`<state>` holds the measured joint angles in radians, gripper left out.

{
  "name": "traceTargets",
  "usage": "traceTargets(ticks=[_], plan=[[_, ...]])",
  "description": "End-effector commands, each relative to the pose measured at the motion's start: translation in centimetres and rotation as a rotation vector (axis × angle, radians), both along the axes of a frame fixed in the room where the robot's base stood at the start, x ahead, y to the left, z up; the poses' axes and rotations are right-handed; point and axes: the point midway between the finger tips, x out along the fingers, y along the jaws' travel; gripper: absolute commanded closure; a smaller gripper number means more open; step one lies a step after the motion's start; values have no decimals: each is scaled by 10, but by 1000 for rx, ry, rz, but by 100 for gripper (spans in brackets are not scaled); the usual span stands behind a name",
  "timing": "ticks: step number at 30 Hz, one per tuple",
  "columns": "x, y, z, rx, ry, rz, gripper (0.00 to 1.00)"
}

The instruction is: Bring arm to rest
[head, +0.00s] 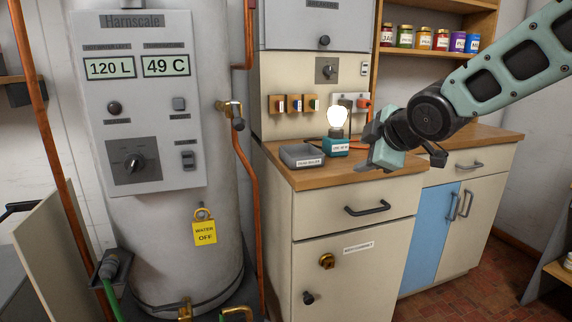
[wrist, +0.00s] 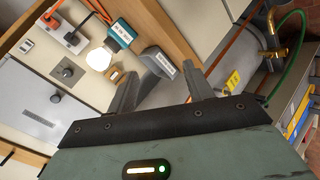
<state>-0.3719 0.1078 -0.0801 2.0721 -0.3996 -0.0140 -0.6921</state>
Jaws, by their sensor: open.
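My gripper (head: 372,155) is raised over the right part of the wooden counter (head: 385,180) in the head view, at the end of my arm reaching in from the upper right. In the wrist view my gripper (wrist: 162,88) shows its two fingers spread apart with nothing between them. A lit bulb (head: 337,117) on a teal base (head: 335,147) stands on the counter just left of my gripper.
Jars (head: 423,38) line a shelf at upper right. The tiled floor (head: 470,288) at lower right looks clear.

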Motion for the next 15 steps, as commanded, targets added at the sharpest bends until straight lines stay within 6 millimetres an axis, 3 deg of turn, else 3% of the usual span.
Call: traceTargets(ticks=[6, 9, 15], plan=[[-132, 38, -80, 164, 450, -194, 48], [-192, 43, -107, 185, 624, -296, 48], [-289, 37, -141, 161, 869, -484, 48]])
